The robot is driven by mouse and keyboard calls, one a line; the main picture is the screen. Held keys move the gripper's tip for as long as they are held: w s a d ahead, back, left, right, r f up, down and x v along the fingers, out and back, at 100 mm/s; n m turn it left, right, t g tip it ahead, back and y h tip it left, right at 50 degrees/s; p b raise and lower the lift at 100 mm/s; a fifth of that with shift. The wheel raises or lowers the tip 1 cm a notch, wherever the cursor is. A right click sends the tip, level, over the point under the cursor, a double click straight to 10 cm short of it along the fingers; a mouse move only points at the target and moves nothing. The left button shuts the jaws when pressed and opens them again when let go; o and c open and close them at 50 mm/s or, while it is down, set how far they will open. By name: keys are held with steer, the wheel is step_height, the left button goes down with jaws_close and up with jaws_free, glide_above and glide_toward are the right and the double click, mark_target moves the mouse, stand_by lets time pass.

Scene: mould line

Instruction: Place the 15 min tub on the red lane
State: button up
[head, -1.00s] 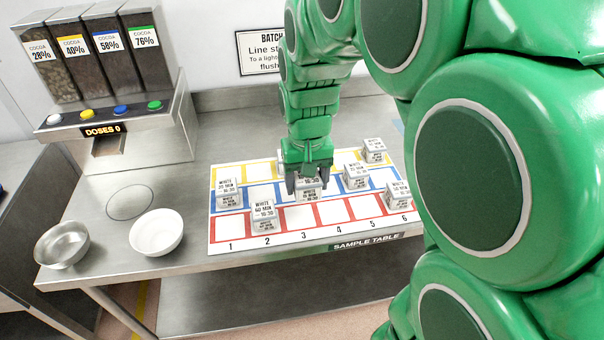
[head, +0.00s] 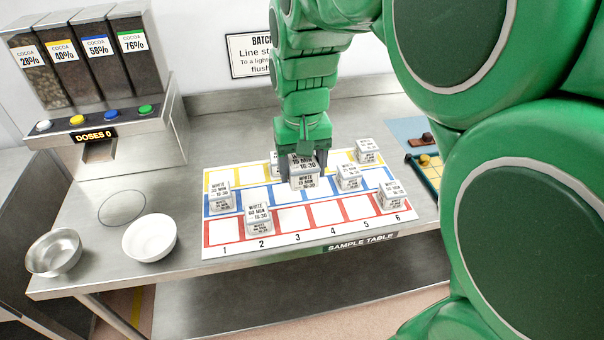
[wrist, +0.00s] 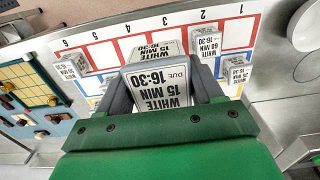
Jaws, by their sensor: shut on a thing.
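The 15 min tub (head: 303,174) is a white block-like tub with black print, reading "WHITE 15 MIN 16:30". My gripper (head: 304,158) is shut on its sides from above. In the head view they are over the blue lane, around the middle columns, and the tub looks slightly raised. In the wrist view the tub (wrist: 157,84) sits between both fingers, label upside down. The red lane (head: 293,217) is the front row of the sample mat. Its column 2 holds a 60 min tub (head: 258,218) and column 6 another tub (head: 391,197). Columns 1, 3, 4 and 5 look empty.
Other white tubs stand at blue column 1 (head: 222,197), blue column 5 (head: 348,178) and the far right of the yellow lane (head: 366,151). A steel bowl (head: 57,251) and white bowl (head: 150,237) stand left of the mat. The cocoa dispenser (head: 110,140) is at back left.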

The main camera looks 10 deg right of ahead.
steer(key=shift+r, duration=0.8)
